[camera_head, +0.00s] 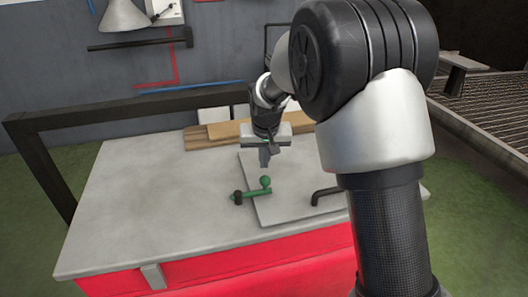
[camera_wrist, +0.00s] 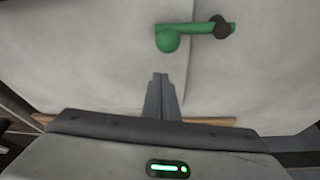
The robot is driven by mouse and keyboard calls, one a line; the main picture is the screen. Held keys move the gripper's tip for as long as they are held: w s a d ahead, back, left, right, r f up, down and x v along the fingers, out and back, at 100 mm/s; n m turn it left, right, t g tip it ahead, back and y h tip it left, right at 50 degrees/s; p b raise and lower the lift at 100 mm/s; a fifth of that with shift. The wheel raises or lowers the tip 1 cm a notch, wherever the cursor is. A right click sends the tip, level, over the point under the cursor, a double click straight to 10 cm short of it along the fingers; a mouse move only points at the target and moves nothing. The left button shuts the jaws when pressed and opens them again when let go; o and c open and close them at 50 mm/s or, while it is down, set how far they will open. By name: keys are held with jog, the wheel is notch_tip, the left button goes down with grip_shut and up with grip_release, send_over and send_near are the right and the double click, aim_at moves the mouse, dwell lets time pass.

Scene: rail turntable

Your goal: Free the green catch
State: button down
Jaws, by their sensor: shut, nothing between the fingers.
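The green catch (camera_head: 252,192) is a short green bar with a round green knob at its right end and a dark pivot at its left end. It lies on the grey tabletop, with its knob end over the left edge of a flat grey panel (camera_head: 290,205). In the wrist view the catch (camera_wrist: 197,30) is at the top, its knob nearest my fingers. My gripper (camera_head: 265,158) is shut and empty, pointing down behind the knob and apart from it. The shut fingers also show in the wrist view (camera_wrist: 161,85).
A black bent handle (camera_head: 325,193) stands on the panel, right of the catch. Wooden boards (camera_head: 215,132) lie along the table's back edge. The grey table (camera_head: 130,205) is clear to the left. A dark frame rail (camera_head: 120,109) runs behind it.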

jog(key=shift+s+d, duration=0.1)
jog(key=shift+s, duration=1.5)
